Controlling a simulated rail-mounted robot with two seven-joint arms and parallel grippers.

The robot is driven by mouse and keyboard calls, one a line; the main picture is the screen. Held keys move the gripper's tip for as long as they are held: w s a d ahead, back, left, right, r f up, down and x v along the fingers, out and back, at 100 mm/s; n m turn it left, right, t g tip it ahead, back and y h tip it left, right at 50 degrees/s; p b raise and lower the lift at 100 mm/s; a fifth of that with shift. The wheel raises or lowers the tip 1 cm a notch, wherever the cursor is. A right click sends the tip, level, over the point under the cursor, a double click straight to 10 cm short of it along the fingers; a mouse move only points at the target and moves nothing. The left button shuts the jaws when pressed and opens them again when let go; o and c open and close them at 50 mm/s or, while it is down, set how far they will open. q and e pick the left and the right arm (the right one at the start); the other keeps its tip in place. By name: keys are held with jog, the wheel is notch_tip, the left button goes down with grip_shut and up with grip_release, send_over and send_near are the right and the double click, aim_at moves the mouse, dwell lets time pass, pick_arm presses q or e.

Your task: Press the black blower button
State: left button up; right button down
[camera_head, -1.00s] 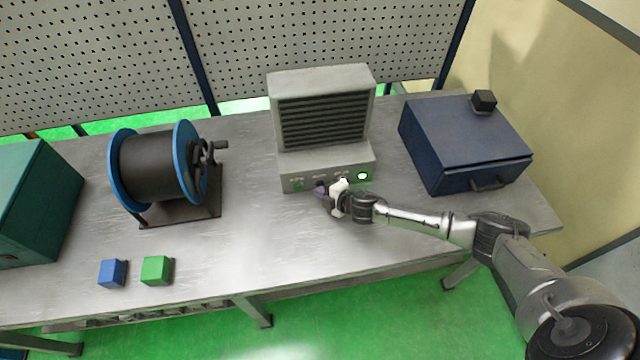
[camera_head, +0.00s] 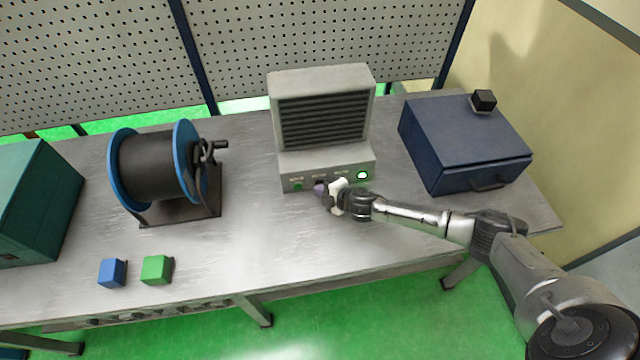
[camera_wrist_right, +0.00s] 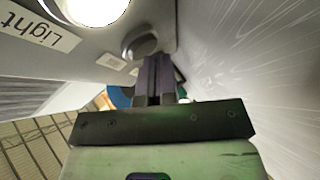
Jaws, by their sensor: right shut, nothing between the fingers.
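The grey blower box (camera_head: 322,120) with a dark slatted grille stands at the back middle of the table. Its front panel has a green button (camera_head: 297,186) at left and a lit green-white button (camera_head: 362,175) at right. A dark round button (camera_wrist_right: 142,44) on the panel shows in the right wrist view, beside a bright lamp (camera_wrist_right: 95,8) labelled "Light". My right gripper (camera_head: 320,189) is at the panel's front, its purple fingers shut and empty. The fingertips (camera_wrist_right: 158,62) are close to the dark button; I cannot tell whether they touch. My left gripper is not in view.
A black wire spool with blue flanges (camera_head: 155,165) stands at left, and a teal box (camera_head: 30,205) beyond it. A blue cube (camera_head: 112,273) and a green cube (camera_head: 156,270) lie in front. A dark blue case (camera_head: 465,145) is at right. The table's front middle is clear.

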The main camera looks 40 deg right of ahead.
dwell(0.6)
jog(key=shift+s+a+p, duration=0.25)
jog(key=shift+s+p, duration=0.15)
jog(key=shift+s, duration=0.1)
jog(key=shift+s+a, duration=0.1)
jog(key=shift+s+a+p, duration=0.25)
jog(key=shift+s+a, duration=0.05)
jog(key=shift+s, duration=0.2)
jog(key=shift+s+a+p, duration=0.25)
jog(key=shift+s, duration=0.25)
jog(key=shift+s+a+p, duration=0.2)
jog(key=shift+s+a, duration=0.1)
jog(key=shift+s, duration=0.25)
jog(key=shift+s+a+p, duration=0.2)
jog(key=shift+s+a, duration=0.05)
jog(key=shift+s, duration=0.4)
